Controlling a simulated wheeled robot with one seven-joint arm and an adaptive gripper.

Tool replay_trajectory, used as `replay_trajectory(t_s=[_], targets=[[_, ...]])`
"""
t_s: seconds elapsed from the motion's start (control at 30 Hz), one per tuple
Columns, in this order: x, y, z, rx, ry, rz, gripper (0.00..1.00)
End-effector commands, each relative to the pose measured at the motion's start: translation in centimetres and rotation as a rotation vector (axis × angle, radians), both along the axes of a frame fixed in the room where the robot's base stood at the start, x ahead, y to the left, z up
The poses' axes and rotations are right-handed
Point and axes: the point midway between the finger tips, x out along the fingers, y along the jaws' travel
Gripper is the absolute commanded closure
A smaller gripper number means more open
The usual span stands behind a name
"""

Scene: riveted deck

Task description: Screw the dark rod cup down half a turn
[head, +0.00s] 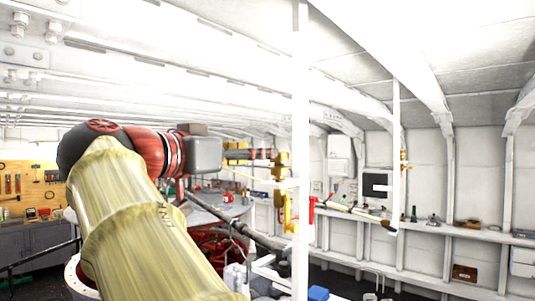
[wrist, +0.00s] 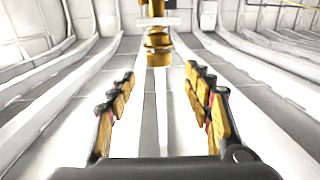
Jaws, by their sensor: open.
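My gripper (head: 270,154) is held out level to the right in the head view, close to a brass-yellow fitting (head: 281,166) by a white post. In the wrist view my gripper (wrist: 160,74) is open, with its yellow-padded fingers apart and nothing between them. The brass fitting (wrist: 158,42) stands ahead, near the middle and beyond the fingertips, apart from them. I cannot make out a dark rod cup for certain in either view.
The white post (head: 301,120) rises beside the gripper. A thinner post (head: 396,130) stands farther right. A long shelf (head: 440,229) with small items runs along the right wall. A round table (head: 215,208) and a tool board (head: 30,185) are at left.

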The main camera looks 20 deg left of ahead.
Motion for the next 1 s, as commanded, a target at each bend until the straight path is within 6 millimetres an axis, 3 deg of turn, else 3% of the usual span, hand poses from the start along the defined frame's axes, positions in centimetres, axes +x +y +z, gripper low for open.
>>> replay_trajectory(t_s=[0.23,0.87,0.93,1.0], targets=[[-2.4,0.8,0.0,0.001,0.000,0.000,0.49],[-2.6,1.0,0.1,-0.050,0.013,0.005,0.49],[-2.3,2.0,-0.1,-0.117,0.043,0.042,0.49],[-1.5,4.3,-2.7,-0.213,0.115,0.108,0.49]])
